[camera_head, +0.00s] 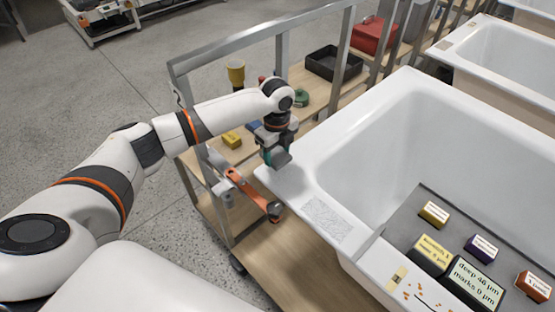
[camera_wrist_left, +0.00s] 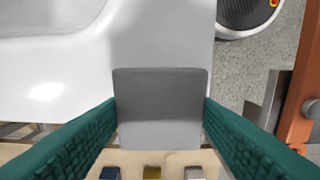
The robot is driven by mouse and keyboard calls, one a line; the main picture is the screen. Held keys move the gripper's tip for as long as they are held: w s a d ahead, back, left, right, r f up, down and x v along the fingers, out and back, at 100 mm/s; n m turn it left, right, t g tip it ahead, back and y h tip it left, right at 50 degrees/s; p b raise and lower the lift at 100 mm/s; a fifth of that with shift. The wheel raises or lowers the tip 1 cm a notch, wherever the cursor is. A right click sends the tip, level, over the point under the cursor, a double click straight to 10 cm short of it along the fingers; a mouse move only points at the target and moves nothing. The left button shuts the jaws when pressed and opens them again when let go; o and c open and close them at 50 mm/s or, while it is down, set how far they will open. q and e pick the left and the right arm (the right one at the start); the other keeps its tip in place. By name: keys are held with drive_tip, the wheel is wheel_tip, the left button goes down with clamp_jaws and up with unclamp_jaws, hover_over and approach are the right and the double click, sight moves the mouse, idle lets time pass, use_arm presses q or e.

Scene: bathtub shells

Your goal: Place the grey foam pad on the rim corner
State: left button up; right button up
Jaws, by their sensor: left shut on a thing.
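The white rim (camera_wrist_left: 165,35) shows just beyond and partly under the pad. The pad hides the corner's edge, and I cannot tell whether it touches the rim. My right gripper is not in view.
An orange tool (camera_head: 248,190) sticks out beside the corner. The cart (camera_head: 290,265) holds a yellow cup (camera_head: 236,74), a yellow block (camera_head: 232,140) and a black tray (camera_head: 333,64). A rough patch (camera_head: 326,219) marks the rim. A grey board (camera_head: 415,215) with labelled blocks spans the tub.

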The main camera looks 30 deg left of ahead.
sight(277, 155)
use_arm(q)
drive_tip(key=shift+f, duration=1.9)
drive_tip(key=shift+f, duration=0.15)
drive_tip(key=o, duration=1)
drive_tip(key=shift+c, duration=0.2)
wheel_tip(277, 155, up, 12)
drive_tip(key=shift+r, duration=0.2)
drive_tip(key=shift+s+f, duration=0.1)
